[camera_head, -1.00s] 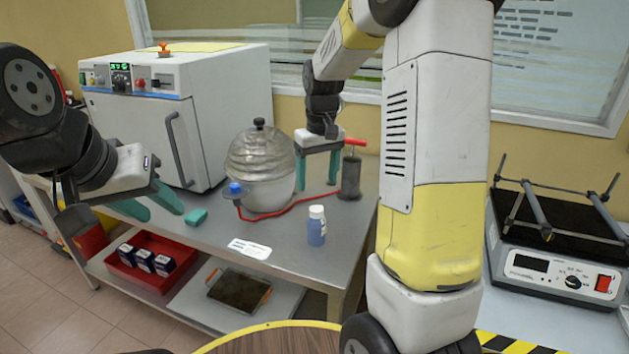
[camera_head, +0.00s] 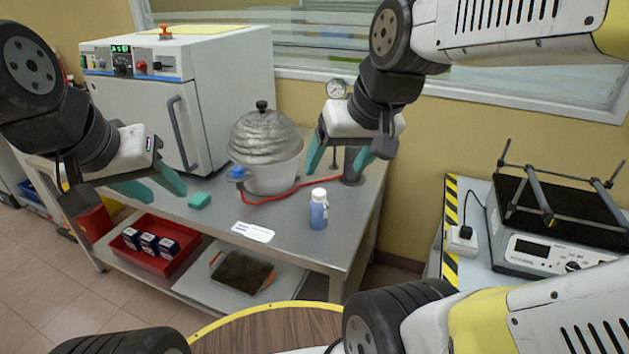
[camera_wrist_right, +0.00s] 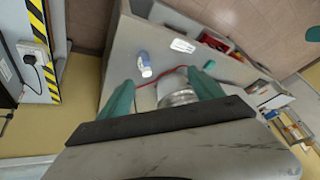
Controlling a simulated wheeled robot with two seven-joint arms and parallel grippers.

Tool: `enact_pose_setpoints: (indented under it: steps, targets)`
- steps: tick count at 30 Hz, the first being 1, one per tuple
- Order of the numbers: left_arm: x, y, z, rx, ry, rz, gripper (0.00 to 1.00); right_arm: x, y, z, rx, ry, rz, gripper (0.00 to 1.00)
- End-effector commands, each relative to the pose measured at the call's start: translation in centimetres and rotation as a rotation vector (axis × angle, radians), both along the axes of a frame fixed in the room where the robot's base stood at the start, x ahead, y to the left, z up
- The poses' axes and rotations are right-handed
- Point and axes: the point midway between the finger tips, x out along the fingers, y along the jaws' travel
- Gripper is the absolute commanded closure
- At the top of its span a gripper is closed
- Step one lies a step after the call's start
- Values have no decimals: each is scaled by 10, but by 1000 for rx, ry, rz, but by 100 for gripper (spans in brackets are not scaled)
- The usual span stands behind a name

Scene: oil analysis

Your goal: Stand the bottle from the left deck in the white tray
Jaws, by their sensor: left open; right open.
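A small blue bottle (camera_head: 318,210) with a white cap stands upright on the grey metal bench top (camera_head: 290,240), near its front right edge. It also shows in the right wrist view (camera_wrist_right: 145,65), beyond my fingers. My right gripper (camera_head: 337,165) is open and empty, above and behind the bottle. My left gripper (camera_head: 155,188) is open and empty over the bench's left part, near a teal block. A flat white tray-like panel (camera_head: 198,292) lies on the lower shelf, with a dark plate (camera_head: 240,272) with orange handles on it; I cannot tell if it is the white tray.
A foil-topped pot (camera_head: 265,150) with a red hose stands behind the bottle. A white oven (camera_head: 190,90) stands at the back left. A white label (camera_head: 253,232) and teal block (camera_head: 200,200) lie on the bench. A red bin (camera_head: 155,262) holds small boxes below.

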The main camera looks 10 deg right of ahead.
Motion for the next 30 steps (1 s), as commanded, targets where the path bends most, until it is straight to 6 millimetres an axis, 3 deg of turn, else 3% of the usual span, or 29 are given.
enact_pose_setpoints:
  steps: [8, 14, 18, 24, 30]
  targets:
    - [0, 0, 0, 0, 0, 0, 59, 90, -11, -38, -91, 181, 33, 24]
    - [0, 0, 0, 0, 0, 0, 59, 151, -18, -93, -146, 307, 66, 24]
    - [0, 0, 0, 0, 0, 0, 59, 185, -21, -141, -179, 389, 93, 24]
    - [0, 0, 0, 0, 0, 0, 59, 211, -25, -193, -204, 462, 119, 24]
    - [0, 0, 0, 0, 0, 0, 59, 216, -25, -213, -211, 482, 127, 24]
